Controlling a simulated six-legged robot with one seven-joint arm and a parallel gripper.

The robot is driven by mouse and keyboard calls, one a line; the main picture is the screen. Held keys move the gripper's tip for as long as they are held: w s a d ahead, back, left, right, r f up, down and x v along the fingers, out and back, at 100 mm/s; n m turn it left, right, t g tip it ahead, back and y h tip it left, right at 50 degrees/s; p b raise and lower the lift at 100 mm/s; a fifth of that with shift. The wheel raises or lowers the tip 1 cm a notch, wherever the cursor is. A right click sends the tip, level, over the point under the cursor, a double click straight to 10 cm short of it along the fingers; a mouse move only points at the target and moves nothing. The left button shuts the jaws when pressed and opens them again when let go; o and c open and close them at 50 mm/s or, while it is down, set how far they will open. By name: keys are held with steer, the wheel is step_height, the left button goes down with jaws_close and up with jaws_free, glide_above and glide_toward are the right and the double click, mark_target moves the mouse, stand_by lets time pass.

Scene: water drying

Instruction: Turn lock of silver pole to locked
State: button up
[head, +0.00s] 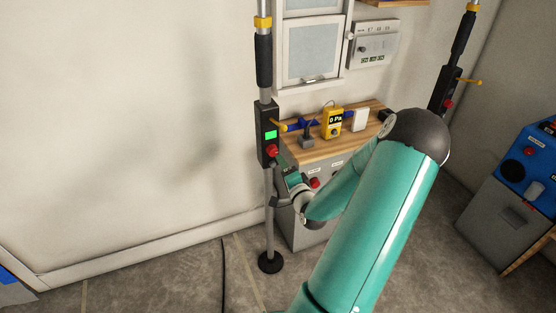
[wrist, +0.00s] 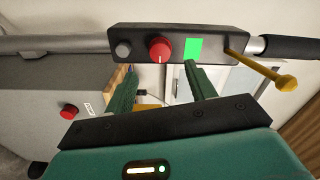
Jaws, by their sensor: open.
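The silver pole (head: 269,205) stands upright on a round black foot at the left of the head view. Its black box (head: 267,118) carries a green screen (head: 270,134), a red knob (head: 271,151) and a yellow lever (head: 279,124). In the wrist view the box (wrist: 140,33) lies across the top, with the red knob (wrist: 160,50), the green screen (wrist: 194,48) and the yellow lever (wrist: 265,70) sticking out to the right. My gripper (wrist: 160,80) is open and empty, its fingers pointing toward the box around the knob and screen. Contact cannot be told.
A wooden-topped cabinet (head: 325,150) with a yellow meter (head: 332,123) stands right behind the pole. A second pole with a black box (head: 446,92) is at the right. A blue machine (head: 527,168) is at the far right. The wall left of the pole is clear.

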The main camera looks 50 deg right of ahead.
steer(key=v, duration=0.6)
steer(key=shift+s+a, duration=0.2)
steer(key=shift+s, duration=0.1)
